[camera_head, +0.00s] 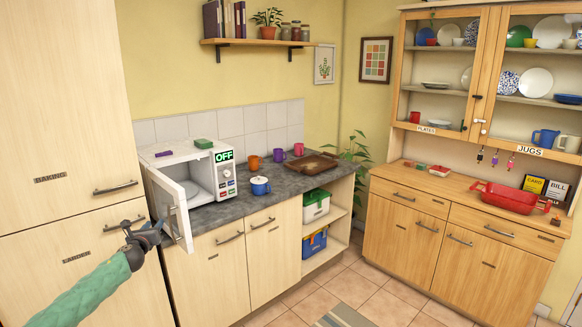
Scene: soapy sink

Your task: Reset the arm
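My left arm, in a green sleeve, comes in from the lower left of the head view. Its dark gripper (148,229) is in front of the tall cupboard, just left of the open microwave door. Its fingers look spread, with nothing visible between them. I cannot tell if a fingertip touches the door edge. My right gripper is not in view.
The white microwave (178,160) stands on the grey counter (236,205), its door (174,207) swung open toward me. A blue pot (260,187), mugs and a brown tray (302,164) share the counter. A wooden dresser (462,237) stands right. The tiled floor between is mostly clear.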

